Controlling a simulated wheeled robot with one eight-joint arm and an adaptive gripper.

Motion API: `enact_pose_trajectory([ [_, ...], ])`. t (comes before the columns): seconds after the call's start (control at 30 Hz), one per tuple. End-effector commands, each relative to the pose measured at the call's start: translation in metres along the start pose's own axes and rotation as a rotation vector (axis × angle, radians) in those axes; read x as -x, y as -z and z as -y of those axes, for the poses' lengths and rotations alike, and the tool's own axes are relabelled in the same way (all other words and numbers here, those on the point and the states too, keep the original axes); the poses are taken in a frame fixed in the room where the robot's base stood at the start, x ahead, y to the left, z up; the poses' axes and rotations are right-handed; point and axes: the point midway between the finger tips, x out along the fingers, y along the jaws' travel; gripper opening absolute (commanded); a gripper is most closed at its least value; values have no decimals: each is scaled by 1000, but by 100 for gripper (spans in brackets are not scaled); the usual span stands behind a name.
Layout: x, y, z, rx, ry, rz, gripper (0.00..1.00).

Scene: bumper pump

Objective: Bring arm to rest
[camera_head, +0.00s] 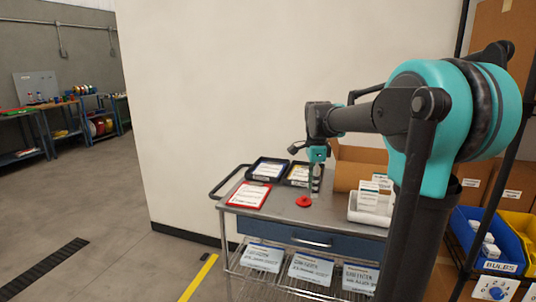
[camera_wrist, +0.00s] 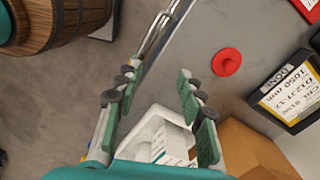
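My arm reaches out over a metal cart (camera_head: 338,225), bent at a large teal joint on the right of the head view. My gripper (camera_head: 316,178) hangs over the cart top, pointing down. In the wrist view my gripper (camera_wrist: 157,78) has its two green fingers apart, with nothing held between them. A red round piece (camera_head: 304,201) lies on the cart top near the gripper; it also shows in the wrist view (camera_wrist: 227,62), apart from the fingers.
A white holder with cards (camera_head: 365,210) and a cardboard box (camera_head: 358,165) stand on the cart's right. Two black trays (camera_head: 268,170) and a red-framed sheet (camera_head: 248,196) lie on its left. Blue and yellow bins (camera_head: 490,240) are at the right. Open floor lies left.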

Motion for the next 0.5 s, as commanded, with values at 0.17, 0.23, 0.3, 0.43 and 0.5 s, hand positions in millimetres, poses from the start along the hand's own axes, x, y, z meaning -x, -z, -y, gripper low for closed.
enact_pose_trajectory([
  [0.17,-13,3,-11,84,20,0,39],
  [0.23,-18,4,-15,123,30,0,39],
  [0.3,-24,6,-20,168,40,-1,39],
  [0.43,-40,9,-33,277,67,-6,39],
  [0.5,-50,11,-42,348,82,-11,39],
])
